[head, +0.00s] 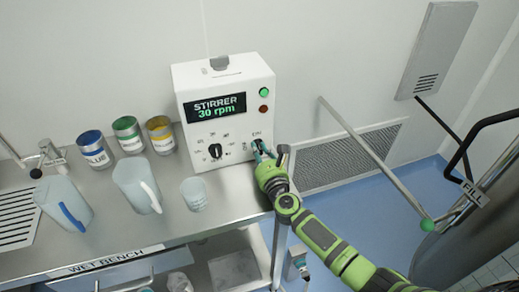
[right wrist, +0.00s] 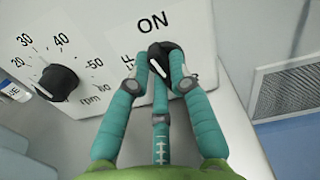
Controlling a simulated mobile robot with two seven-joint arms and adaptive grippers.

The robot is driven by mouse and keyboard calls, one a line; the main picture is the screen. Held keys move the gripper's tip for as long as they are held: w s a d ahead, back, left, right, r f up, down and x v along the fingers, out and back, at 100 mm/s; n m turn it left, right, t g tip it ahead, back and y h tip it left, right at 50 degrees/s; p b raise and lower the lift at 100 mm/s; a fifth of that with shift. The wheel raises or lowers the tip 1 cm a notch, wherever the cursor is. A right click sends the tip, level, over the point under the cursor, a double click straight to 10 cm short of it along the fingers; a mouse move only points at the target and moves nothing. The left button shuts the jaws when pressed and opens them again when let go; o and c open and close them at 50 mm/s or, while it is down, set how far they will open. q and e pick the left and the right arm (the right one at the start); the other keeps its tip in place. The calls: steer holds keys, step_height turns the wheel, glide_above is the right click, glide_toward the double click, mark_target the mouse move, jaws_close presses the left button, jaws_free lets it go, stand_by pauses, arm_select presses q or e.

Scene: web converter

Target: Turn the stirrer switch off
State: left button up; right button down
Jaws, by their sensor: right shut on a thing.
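The white stirrer box (head: 222,72) stands on the steel bench; its display (head: 215,107) reads "STIRRER 30 rpm". A green lamp (head: 264,92) glows above a dull red lamp (head: 264,109). My right gripper (head: 262,150) is at the lower right of the box front. In the right wrist view its teal fingers (right wrist: 162,75) are shut on the black stirrer switch (right wrist: 166,50). The label "ON" is above the switch; another label left of it is partly hidden by a finger. My left gripper is not in view.
A black rpm knob (right wrist: 57,82) is left of the switch on the same panel. Jugs (head: 137,186), a small beaker (head: 194,194) and paint-like cans (head: 128,134) stand on the bench to the left. A metal rail (head: 370,160) slants right of my right arm.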

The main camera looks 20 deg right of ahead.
steer(key=n, duration=0.3)
steer(key=shift+n+p, duration=0.3)
steer(key=shift+p, duration=0.1)
steer(key=n, duration=0.3)
steer(key=shift+f+n, duration=0.15)
steer(key=shift+n, duration=0.15)
steer(key=n, duration=0.4)
steer(key=shift+f+p, duration=0.15)
steer(key=shift+p, duration=0.25)
steer(key=shift+f+n, duration=0.1)
steer(key=shift+n, duration=2)
steer(key=c, duration=1.1)
jaws_free()
